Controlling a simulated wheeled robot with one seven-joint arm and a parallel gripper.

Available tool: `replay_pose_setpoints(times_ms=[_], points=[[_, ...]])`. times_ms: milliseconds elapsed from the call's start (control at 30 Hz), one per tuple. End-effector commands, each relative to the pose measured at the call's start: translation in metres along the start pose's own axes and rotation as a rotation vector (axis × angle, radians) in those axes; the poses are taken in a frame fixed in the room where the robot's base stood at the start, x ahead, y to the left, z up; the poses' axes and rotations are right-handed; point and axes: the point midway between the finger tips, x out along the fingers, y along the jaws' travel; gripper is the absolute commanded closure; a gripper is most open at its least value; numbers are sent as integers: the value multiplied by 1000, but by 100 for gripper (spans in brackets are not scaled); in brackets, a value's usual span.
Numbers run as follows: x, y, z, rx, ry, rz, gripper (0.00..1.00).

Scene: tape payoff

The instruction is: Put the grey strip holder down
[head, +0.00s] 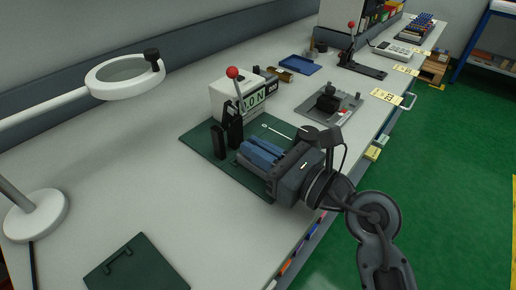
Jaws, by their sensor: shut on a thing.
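My gripper (262,157) is low over the dark green mat (203,139) on the bench, with its blue fingers pointing left. It is shut on a grey piece, which I take to be the grey strip holder (254,172). Only a little of the holder shows beside the fingers; the rest is hidden by them and the gripper body. I cannot tell whether the holder touches the mat.
A black toggle clamp with a red knob (232,72) stands just behind the gripper, before a white box (222,98). A grey plate with a black fixture (327,104) lies to the right. A magnifier lamp (124,76) overhangs the left. Bare bench (140,200) lies left.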

Motion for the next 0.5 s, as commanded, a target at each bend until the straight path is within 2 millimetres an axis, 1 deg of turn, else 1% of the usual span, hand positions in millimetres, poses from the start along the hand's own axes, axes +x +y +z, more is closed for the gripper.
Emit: replay_pose_setpoints(times_ms=[167,200,433,500], points=[[0,0,-4,0,0,0,100],[0,0,-3,0,0,0,89],[0,0,-3,0,0,0,67],[0,0,-3,0,0,0,66]])
